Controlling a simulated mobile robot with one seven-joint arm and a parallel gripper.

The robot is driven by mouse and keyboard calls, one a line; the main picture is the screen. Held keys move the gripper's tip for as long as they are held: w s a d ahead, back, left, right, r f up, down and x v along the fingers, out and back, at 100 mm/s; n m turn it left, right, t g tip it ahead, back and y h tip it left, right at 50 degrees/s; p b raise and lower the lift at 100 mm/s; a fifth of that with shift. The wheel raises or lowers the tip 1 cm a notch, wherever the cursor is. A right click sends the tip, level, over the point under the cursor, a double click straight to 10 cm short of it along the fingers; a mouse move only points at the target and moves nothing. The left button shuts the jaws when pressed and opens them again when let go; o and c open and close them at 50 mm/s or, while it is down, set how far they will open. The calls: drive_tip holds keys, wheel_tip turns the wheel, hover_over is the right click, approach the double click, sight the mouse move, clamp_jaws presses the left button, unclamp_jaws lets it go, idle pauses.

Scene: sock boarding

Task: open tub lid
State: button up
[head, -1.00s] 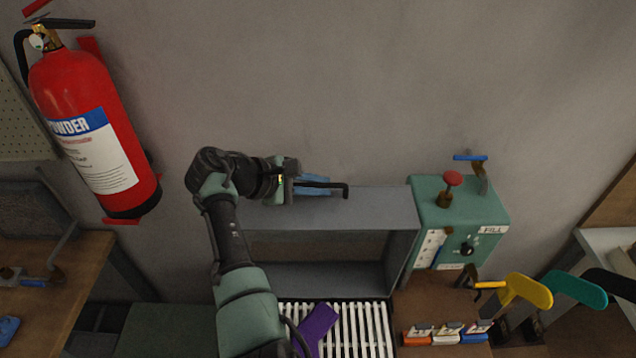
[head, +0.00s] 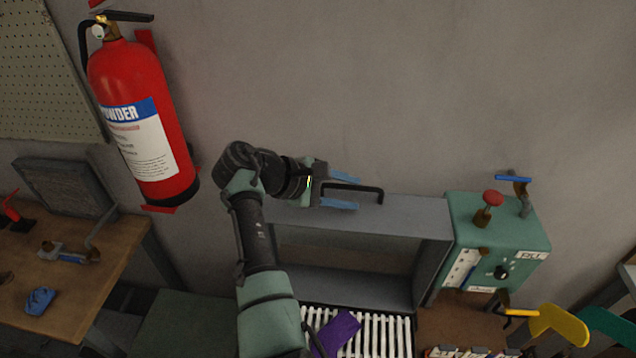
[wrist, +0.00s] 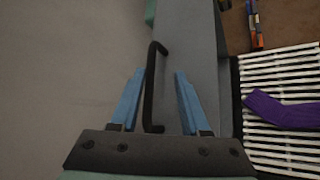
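A grey box-like housing (head: 405,211) stands against the wall, with a dark opening in its front. A black bar handle (head: 366,187) is on its top; I cannot tell whether that top is the tub lid. My gripper (head: 358,191) is open, its two blue fingers on either side of the handle's left part. In the wrist view, the handle (wrist: 151,90) runs lengthwise between the open fingers of my gripper (wrist: 159,73), nearer the left finger. A gap shows on both sides, so the fingers are not shut on it.
A white slatted rack (head: 376,342) with a purple sock (head: 337,332) lies below the housing. A green control box (head: 497,235) with a red knob (head: 493,197) stands right. A red extinguisher (head: 140,120) hangs left. A yellow paddle (head: 560,325) is at lower right.

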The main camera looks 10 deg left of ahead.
drive_tip(key=b+v, duration=0.2)
drive_tip(key=v, duration=0.9)
drive_tip(key=shift+b, duration=0.4)
drive_tip(key=shift+w+r, duration=0.1)
